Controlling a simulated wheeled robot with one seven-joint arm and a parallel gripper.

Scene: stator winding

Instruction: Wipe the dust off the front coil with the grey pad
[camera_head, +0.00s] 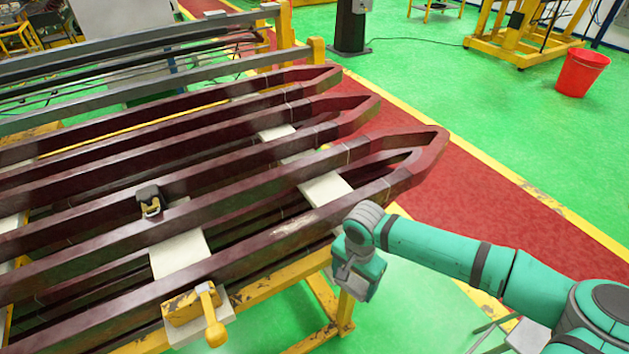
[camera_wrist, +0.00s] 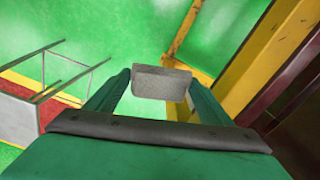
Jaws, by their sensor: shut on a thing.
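The front coil (camera_head: 260,243) is a long dark-red bar loop that lies nearest me on a yellow stand, with its pointed end at the right. A pale, dusty patch (camera_head: 290,224) shows on its upper side. My gripper (camera_wrist: 162,88) is shut on the grey pad (camera_wrist: 160,82), a small block that sticks out between the fingers in the wrist view. In the head view my gripper (camera_head: 352,283) hangs at the near side of the front coil, close to its right end.
Several more dark-red coils (camera_head: 330,105) lie behind the front one. A yellow clamp with a handle (camera_head: 207,305) and a small dark clamp (camera_head: 150,200) sit among the bars. A red bucket (camera_head: 582,72) stands far right. A grey-topped stool (camera_wrist: 18,120) stands at the left in the wrist view.

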